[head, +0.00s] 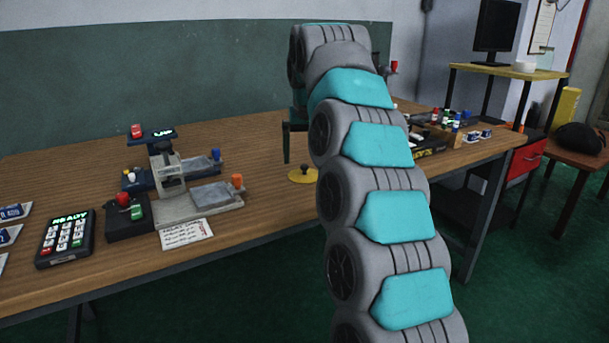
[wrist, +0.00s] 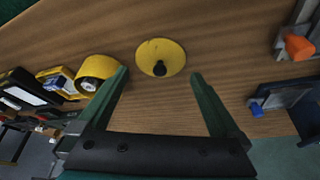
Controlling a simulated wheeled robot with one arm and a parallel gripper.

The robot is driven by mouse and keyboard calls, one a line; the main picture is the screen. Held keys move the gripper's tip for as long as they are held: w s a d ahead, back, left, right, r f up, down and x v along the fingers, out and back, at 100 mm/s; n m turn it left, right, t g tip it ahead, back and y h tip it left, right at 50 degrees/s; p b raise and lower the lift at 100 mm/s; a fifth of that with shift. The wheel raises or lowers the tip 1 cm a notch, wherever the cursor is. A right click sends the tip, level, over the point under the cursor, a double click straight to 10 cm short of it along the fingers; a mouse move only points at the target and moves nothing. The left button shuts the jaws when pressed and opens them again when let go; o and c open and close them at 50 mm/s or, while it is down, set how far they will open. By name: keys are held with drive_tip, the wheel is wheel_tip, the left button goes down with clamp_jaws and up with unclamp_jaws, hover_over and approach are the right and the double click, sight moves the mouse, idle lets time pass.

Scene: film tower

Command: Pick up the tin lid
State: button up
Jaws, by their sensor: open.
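The tin lid (wrist: 174,52) is a flat yellow disc with a black knob (wrist: 159,68) at its middle, lying on the wooden table. In the head view the lid (head: 298,176) shows partly, just left of my arm, which hides its right side. My gripper (wrist: 163,76) is open and empty in the wrist view. Its two dark green fingers point toward the lid, which shows between and beyond the fingertips. In the head view one finger of my gripper (head: 287,145) hangs above and left of the lid; the rest is hidden behind my arm.
A yellow roll (wrist: 98,70) lies close to the left fingertip in the wrist view. A grey device with an orange knob (head: 237,181), a keypad (head: 66,238) and a paper card (head: 187,234) are left on the table (head: 260,135). Small bottles (head: 447,118) stand at right.

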sight(305, 169)
drive_tip(key=x, duration=0.5)
drive_tip(key=shift+a+r, duration=0.1)
drive_tip(key=shift+a, duration=0.05)
drive_tip(key=c, duration=0.9)
clamp_jaws()
